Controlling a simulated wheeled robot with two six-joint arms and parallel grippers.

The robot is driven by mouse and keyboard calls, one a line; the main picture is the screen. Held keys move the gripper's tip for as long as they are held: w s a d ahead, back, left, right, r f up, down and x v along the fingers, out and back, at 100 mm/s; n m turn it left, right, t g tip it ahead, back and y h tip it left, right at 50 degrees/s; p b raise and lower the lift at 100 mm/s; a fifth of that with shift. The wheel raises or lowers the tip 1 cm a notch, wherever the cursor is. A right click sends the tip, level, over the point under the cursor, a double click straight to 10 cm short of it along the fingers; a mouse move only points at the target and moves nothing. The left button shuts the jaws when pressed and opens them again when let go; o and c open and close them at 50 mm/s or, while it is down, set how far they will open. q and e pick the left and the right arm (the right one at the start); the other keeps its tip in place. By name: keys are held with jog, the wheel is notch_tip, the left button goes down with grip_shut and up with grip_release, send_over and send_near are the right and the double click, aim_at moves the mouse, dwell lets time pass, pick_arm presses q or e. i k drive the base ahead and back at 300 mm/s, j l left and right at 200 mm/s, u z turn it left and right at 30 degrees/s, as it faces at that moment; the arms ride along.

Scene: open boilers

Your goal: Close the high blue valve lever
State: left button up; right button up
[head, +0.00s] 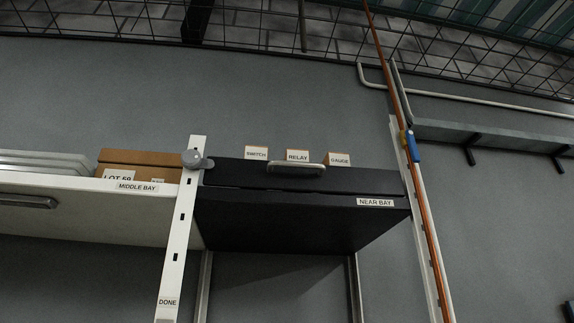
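A blue valve lever (412,146) sits on a thin orange-copper pipe (421,190) at the right of the head view. The lever lies nearly along the pipe, pointing slightly downward. A small yellowish fitting shows at its upper left. The pipe runs from the top edge down to the bottom edge, beside a white slotted upright. Neither of my grippers is in view.
A black box cabinet (300,222) labelled NEAR BAY, with a handle (297,168), stands left of the pipe. A white MIDDLE BAY unit (90,212) carries a cardboard box (140,165). A grey shelf (490,137) is right of the lever. Wire mesh crosses the top.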

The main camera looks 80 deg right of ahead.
aim_at(409, 135)
jog(key=z, duration=1.85)
